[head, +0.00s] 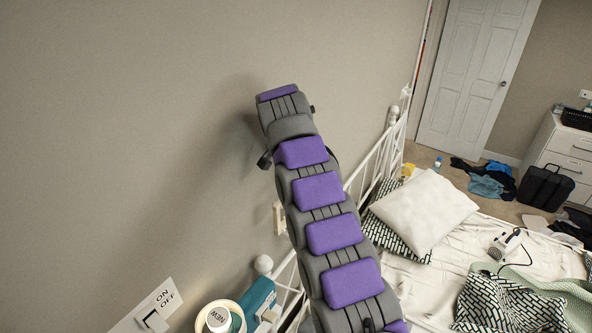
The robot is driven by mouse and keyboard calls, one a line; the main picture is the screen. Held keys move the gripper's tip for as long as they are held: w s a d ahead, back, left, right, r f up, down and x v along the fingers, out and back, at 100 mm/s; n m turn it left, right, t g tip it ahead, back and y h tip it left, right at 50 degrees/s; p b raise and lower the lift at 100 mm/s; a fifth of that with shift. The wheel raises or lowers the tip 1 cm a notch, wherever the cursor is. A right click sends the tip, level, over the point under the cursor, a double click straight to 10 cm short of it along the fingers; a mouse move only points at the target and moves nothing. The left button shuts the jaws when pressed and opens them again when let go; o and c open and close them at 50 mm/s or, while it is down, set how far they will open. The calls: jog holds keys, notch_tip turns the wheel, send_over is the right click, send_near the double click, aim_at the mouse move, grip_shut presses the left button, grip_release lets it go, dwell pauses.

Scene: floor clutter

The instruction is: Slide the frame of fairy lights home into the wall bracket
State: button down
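My arm, grey with purple pads, reaches up the middle of the head view against the bare wall. Its far end, where my gripper (285,106) sits, is seen from behind. Its fingertips are hidden, so I cannot see whether it is open or shut, or whether it holds anything. I cannot make out the frame of fairy lights. A small cream fitting (278,218) shows just left of my arm, partly covered by it; I cannot tell whether it is the wall bracket.
A white metal bed (365,172) with a pillow (424,212) stands right of my arm. An ON/OFF switch plate (135,322), a tape roll (238,312) and a teal object (257,298) are at bottom left. Clothes (488,180) and a dark case (545,187) lie near the door.

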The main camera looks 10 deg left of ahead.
jog(key=shift+f+b, duration=0.3)
jog(key=shift+f, duration=0.1)
jog(key=c, duration=0.9)
grip_release()
jog(key=shift+r, duration=0.1)
jog(key=shift+p+v, duration=0.55)
jog(key=shift+v, duration=0.6)
jog(key=p+v, duration=0.6)
jog(key=v, duration=0.3)
jog(key=shift+r, duration=0.2)
